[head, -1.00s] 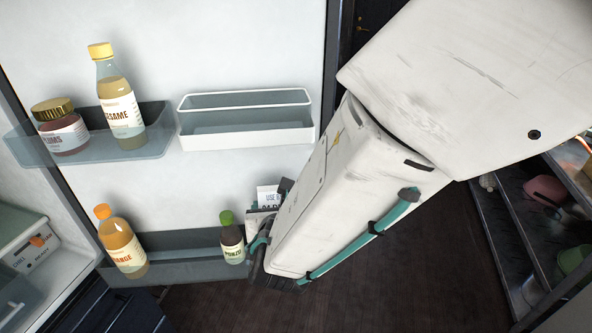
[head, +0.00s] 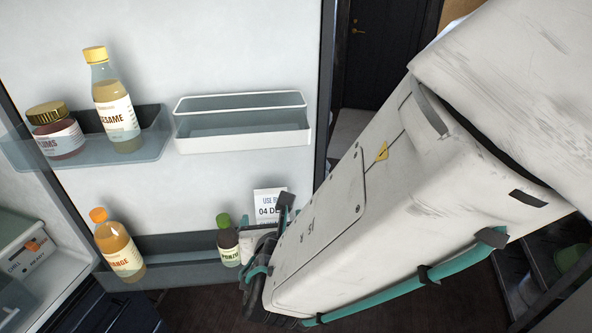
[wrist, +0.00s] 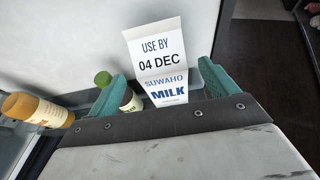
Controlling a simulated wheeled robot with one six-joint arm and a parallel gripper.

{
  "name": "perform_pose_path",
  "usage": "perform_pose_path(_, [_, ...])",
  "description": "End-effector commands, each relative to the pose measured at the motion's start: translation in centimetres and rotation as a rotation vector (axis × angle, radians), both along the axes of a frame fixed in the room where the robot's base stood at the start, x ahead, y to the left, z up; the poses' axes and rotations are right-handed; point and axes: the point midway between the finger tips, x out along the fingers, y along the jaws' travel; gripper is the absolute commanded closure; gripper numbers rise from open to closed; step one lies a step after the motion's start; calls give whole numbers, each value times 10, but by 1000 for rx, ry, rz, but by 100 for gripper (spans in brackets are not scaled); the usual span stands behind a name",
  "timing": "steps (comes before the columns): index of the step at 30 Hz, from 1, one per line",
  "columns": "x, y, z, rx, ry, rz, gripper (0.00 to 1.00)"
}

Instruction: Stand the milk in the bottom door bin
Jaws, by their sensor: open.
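The milk (wrist: 163,75) is a white carton marked "USE BY 04 DEC" and "SUWAHO MILK". In the wrist view it stands between the two teal fingers of my gripper (wrist: 165,92), at the bottom door bin (wrist: 80,102). The jaws are open, with the fingers on either side of the carton. In the head view the top of the milk (head: 268,201) shows above the right end of the bottom door bin (head: 185,271). My gripper (head: 262,252) partly covers it there, and its base is hidden.
A green-capped ponzu bottle (head: 228,240) stands just left of the milk. An orange-capped bottle (head: 120,247) is at the bin's left end. Above are an empty white bin (head: 245,128) and a clear bin (head: 90,150) with a jar and a sesame bottle. The bin's middle is free.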

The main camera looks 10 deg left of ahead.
Motion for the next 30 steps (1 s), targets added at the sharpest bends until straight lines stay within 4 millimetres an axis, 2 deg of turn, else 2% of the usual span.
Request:
perform_pose_path(3, [-23,-7,11,2,-1,4,15])
perform_pose_path(9, [-47,-15,20,1,0,2,15])
perform_pose_path(14, [-52,-18,23,2,0,-2,15])
perform_pose_path(17, [-42,-30,29,28,7,-60,15])
perform_pose_path(20, [-15,-71,44,121,32,-250,15])
perform_pose_path(23, [15,-144,66,284,67,-569,15])
perform_pose_path(24, [22,-178,73,364,81,-717,15])
perform_pose_path(27, [22,-260,86,575,109,-1085,15])
perform_pose_path(30, [1,-327,93,796,131,-1435,15])
